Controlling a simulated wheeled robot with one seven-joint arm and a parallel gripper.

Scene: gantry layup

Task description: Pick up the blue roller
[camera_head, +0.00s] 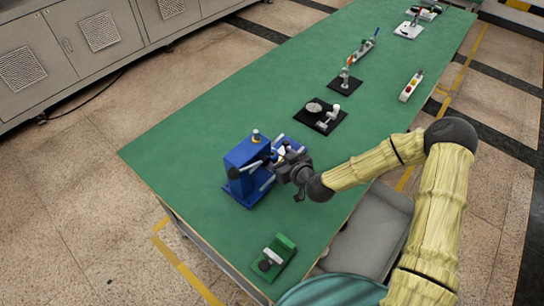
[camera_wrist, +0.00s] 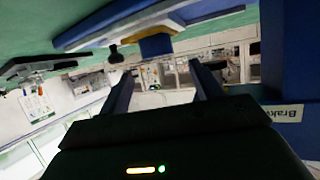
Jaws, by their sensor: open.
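I cannot pick out a blue roller for certain. A blue machine (camera_head: 243,166) with a brass-coloured knob on top and dark side handles stands near the front of the green table. My gripper (camera_head: 280,163) is at its right side and hides part of it. In the wrist view my gripper (camera_wrist: 163,78) is open, its two fingers apart with nothing visibly held between them. A blue block with a "Brak…" label (camera_wrist: 288,113) stands close beside the right finger. A blue and yellow part (camera_wrist: 155,46) shows beyond the fingers; I cannot tell whether they touch anything.
A green device (camera_head: 274,258) sits at the table's near edge. Black-based fixtures (camera_head: 322,115) (camera_head: 345,80) and a button box (camera_head: 411,87) stand farther back. A tool with a blue end (camera_head: 374,36) lies beyond. The green table (camera_head: 185,150) is clear left of the machine.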

